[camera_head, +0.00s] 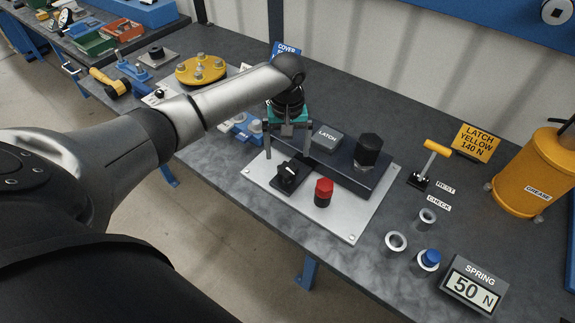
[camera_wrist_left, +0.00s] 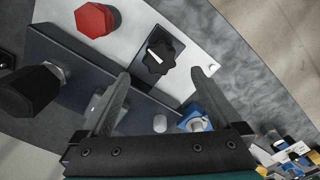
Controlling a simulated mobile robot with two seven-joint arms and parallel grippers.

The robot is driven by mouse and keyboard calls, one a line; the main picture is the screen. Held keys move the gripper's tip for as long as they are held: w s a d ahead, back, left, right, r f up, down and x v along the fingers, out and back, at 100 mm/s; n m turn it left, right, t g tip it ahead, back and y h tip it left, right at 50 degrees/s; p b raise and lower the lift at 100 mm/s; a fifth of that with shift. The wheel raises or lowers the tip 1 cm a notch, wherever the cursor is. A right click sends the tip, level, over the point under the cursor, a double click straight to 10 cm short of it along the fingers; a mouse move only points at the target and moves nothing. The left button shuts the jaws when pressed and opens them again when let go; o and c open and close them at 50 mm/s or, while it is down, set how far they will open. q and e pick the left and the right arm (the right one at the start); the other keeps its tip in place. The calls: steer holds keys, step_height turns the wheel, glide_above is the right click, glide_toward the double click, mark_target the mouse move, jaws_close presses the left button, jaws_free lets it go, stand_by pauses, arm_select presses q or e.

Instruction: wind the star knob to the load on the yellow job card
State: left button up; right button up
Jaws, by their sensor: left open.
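The black star knob (camera_head: 290,174) sits on a black block on the light plate. In the left wrist view the star knob (camera_wrist_left: 159,57) shows a white mark on top. My left gripper (camera_head: 287,145) points down just behind it. Its fingers (camera_wrist_left: 161,85) are apart with nothing held, and the knob shows beyond the gap between their tips. The yellow job card (camera_head: 475,142) reads "LATCH YELLOW 140 N". The spring display (camera_head: 473,286) reads "50 N". My right gripper is not in view.
A red hex knob (camera_head: 324,191) and a black hex knob (camera_head: 368,150) stand beside the star knob. A grey "LATCH" block (camera_head: 327,137) is behind. A yellow-handled lever (camera_head: 437,150), metal rings (camera_head: 396,241) and a grease drum (camera_head: 528,175) stand to the right.

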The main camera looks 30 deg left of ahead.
mark_target(287, 169)
arm_select(q)
step_height(287, 169, down, 6)
steer(key=shift+f+b, duration=0.15)
steer(key=shift+b, duration=0.25)
steer(key=c, duration=1.4)
